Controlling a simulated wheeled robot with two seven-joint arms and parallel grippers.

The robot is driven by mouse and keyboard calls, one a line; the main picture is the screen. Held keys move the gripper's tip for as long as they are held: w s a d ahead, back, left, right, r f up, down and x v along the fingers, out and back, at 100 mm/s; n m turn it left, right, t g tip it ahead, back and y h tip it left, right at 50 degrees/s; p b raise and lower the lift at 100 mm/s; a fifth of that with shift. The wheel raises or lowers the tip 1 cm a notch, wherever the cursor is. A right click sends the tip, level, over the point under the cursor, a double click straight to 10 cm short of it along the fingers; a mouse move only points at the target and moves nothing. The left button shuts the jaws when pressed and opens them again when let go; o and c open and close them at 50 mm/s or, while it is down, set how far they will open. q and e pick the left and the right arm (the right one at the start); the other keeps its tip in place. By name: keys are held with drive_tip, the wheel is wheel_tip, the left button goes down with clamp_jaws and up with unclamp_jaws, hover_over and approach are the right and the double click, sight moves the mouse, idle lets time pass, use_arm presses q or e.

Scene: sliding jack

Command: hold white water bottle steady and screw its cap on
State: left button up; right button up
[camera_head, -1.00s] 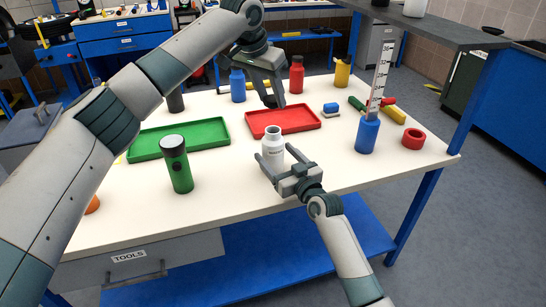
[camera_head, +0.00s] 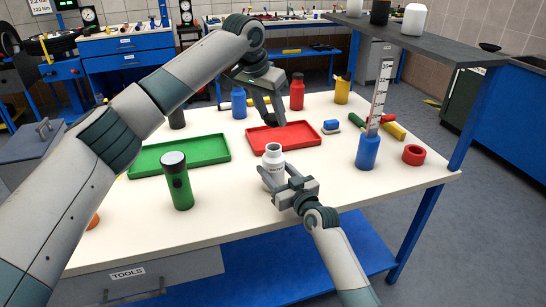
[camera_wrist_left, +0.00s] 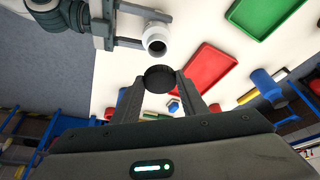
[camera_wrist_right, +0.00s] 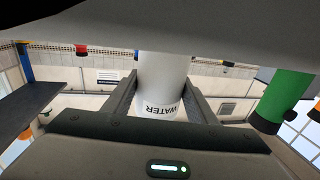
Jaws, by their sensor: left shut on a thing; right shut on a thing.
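The white water bottle (camera_head: 272,168) is on the near part of the table, its open neck facing up. My right gripper (camera_head: 275,180) is shut around its body; in the right wrist view the bottle (camera_wrist_right: 162,85) sits between the fingers with its WATER label showing. I cannot tell whether its base touches the table. My left gripper (camera_head: 273,116) is above and beyond the bottle, shut on a round black cap (camera_wrist_left: 159,78). In the left wrist view the cap is apart from the open bottle mouth (camera_wrist_left: 156,43). The cap is hard to see in the head view.
A green flashlight (camera_head: 177,182) stands left of the bottle, with a green tray (camera_head: 180,155) behind it. A red tray (camera_head: 285,137) lies just beyond the bottle. A blue bottle (camera_head: 367,152) and red ring (camera_head: 413,155) are to the right. The table between is clear.

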sight(270, 125)
use_arm(q)
drive_tip(key=shift+f, duration=2.3)
drive_tip(key=shift+f, duration=0.1)
drive_tip(key=shift+f, duration=0.75)
drive_tip(key=shift+f, duration=0.55)
use_arm(e)
clamp_jaws()
use_arm(q)
drive_tip(key=m, duration=0.2)
drive_tip(key=m+g+h, duration=0.1)
drive_tip(key=m, duration=0.1)
drive_tip(key=shift+w+a+m+g, duration=0.15)
drive_tip(key=shift+a+m+g, duration=0.05)
drive_tip(key=shift+m+g, duration=0.1)
drive_tip(key=m, duration=0.1)
drive_tip(key=m+g, duration=0.1)
drive_tip(key=m, duration=0.2)
drive_tip(key=shift+w+h, duration=0.3)
drive_tip(key=shift+s+a+m+g, duration=0.1)
drive_tip(key=shift+m+g, duration=0.3)
drive_tip(key=shift+m, duration=0.2)
